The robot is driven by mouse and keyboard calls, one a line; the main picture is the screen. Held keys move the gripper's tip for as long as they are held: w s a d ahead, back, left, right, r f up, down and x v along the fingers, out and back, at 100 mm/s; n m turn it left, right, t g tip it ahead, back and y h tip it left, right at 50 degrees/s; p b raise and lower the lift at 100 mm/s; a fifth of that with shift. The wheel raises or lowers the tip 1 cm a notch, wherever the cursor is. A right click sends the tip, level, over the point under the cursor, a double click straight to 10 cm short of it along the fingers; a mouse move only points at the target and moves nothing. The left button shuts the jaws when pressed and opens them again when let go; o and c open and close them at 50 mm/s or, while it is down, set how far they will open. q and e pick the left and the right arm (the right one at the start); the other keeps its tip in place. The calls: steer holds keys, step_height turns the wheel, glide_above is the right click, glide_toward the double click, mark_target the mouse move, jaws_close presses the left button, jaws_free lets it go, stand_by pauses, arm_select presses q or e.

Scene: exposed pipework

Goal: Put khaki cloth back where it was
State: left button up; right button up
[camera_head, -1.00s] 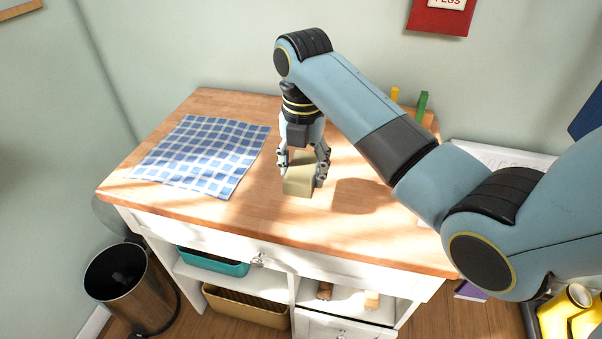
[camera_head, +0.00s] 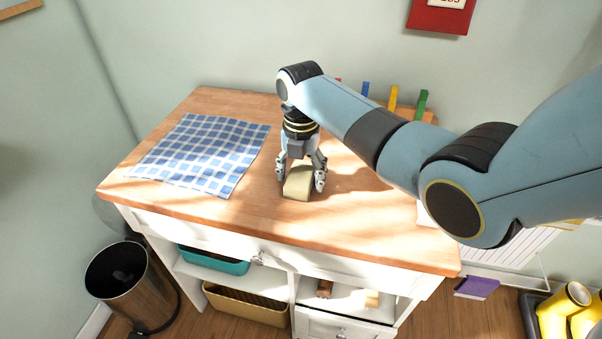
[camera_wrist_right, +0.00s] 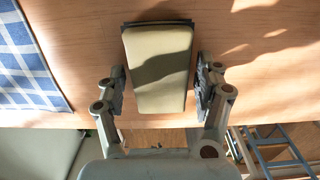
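The khaki cloth (camera_head: 298,183) looks like a small, thick folded block on the wooden top of the cabinet, right of the checked cloth. It fills the upper middle of the right wrist view (camera_wrist_right: 160,70), with a dark edge along its far side. My right gripper (camera_head: 301,184) points down over it, one finger on each side. In the right wrist view, narrow gaps show between the fingers (camera_wrist_right: 162,90) and the cloth, so the gripper is open around it. My left gripper is not in view.
A blue-and-white checked cloth (camera_head: 202,153) lies flat on the left of the cabinet top (camera_head: 240,225). Coloured pegs (camera_head: 393,98) stand at the back right. The wood in front of the khaki cloth is clear. A bin (camera_head: 128,285) stands at the lower left.

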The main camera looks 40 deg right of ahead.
mark_target(301, 174)
steer(key=shift+o, duration=0.2)
step_height(301, 174, up, 12)
stand_by(0.5)
stand_by(0.4)
